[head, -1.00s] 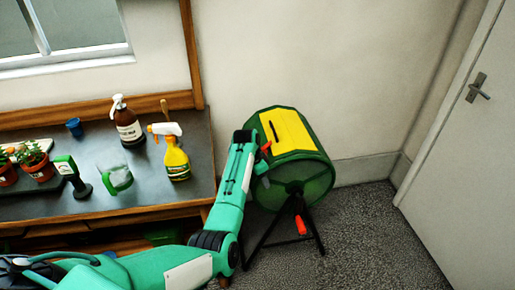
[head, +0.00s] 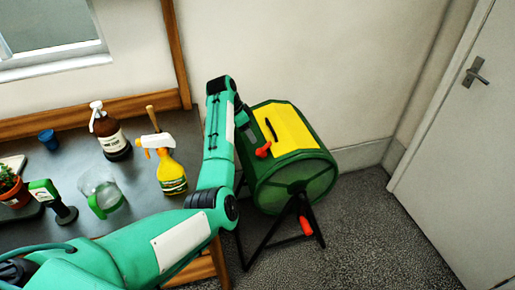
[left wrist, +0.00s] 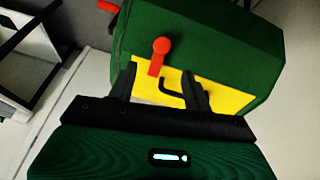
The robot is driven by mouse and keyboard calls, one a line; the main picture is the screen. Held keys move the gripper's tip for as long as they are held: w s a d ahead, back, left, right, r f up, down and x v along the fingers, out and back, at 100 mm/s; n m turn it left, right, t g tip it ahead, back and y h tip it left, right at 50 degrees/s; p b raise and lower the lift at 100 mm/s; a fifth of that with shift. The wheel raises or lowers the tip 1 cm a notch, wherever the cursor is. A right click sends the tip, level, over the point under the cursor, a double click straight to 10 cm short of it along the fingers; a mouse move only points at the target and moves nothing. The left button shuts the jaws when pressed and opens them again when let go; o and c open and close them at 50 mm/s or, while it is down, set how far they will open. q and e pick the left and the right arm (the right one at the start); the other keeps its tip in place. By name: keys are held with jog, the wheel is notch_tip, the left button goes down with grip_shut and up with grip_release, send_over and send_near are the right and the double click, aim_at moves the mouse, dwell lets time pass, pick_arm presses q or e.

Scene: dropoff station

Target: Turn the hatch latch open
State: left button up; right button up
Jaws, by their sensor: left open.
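The green drum (head: 290,180) stands on a black stand, with a yellow hatch (head: 293,128) on its top face. The hatch has a black handle (head: 271,129) and a red latch (head: 264,150) near its left edge. In the left wrist view the red latch (left wrist: 160,54) stands out in front of the yellow hatch (left wrist: 225,100), its round knob upward. My left gripper (left wrist: 160,86) is open and empty. Its fingers point at the hatch, with the latch between and just beyond the fingertips. I cannot tell whether they touch. My right gripper is not in view.
A dark-topped bench (head: 75,165) at left holds a yellow spray bottle (head: 170,172), a brown pump bottle (head: 112,138), a clear jug (head: 100,190) and a plant pot. A red grip (head: 306,226) hangs below the drum. Floor to the right, before the door (head: 450,150), is clear.

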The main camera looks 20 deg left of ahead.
aim_at(259, 150)
pick_arm(q)
jog(key=x, duration=1)
jog(key=shift+a, duration=0.25)
jog(key=shift+w+f, duration=0.1)
jog(key=shift+d, duration=0.1)
jog(key=c, duration=1)
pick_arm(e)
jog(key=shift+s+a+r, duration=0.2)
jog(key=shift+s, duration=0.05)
